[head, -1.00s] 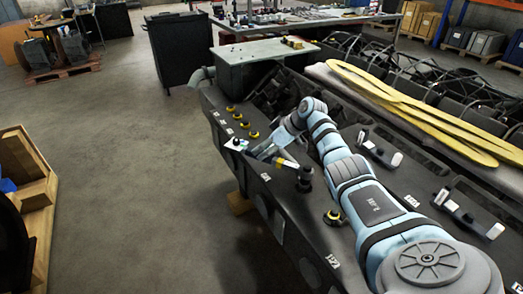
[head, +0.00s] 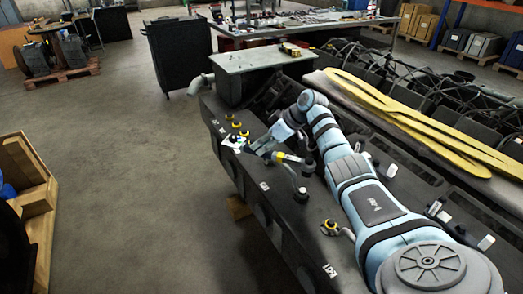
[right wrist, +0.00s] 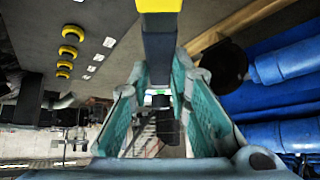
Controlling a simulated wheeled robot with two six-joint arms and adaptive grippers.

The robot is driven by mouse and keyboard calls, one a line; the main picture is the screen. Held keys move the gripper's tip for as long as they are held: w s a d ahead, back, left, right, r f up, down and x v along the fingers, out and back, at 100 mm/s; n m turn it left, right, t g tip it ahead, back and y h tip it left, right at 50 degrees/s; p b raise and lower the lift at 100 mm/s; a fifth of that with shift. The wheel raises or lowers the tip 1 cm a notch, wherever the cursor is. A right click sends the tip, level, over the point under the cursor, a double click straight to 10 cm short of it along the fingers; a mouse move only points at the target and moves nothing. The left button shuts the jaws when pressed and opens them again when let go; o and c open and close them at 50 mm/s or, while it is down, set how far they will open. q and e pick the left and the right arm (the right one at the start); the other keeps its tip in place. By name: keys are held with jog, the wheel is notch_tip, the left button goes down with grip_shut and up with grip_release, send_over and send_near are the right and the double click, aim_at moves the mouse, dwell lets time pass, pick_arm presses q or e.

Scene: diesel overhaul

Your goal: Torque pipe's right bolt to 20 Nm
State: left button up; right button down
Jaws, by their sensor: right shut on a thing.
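My right gripper (head: 263,147) is shut on a dark tool with a yellow band (head: 280,157), held low over the dark engine block (head: 262,208). In the right wrist view the tool (right wrist: 159,48) runs between the two greenish fingers of my right gripper (right wrist: 160,105). In the head view the tool's far end points right, toward a dark upright post (head: 308,168). Just below the tool is a short grey curved pipe (head: 290,174). Whether tool and pipe touch, and which bolt is the pipe's right one, I cannot tell. My left gripper is out of view.
Yellow-ringed parts (head: 237,124) stand on the block's far end, and another (head: 330,226) stands nearer. Yellow strips (head: 420,112) lie along the right. A wooden crate (head: 40,200) is at the left. The floor between is clear.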

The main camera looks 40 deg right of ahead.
notch_tip(320, 180, up, 3)
jog(key=shift+r, duration=0.2)
jog(key=shift+s+a, duration=0.1)
jog(key=s+a, duration=0.4)
jog(key=s, duration=0.1)
jog(key=shift+s+a, duration=0.15)
jog(key=shift+s, duration=0.1)
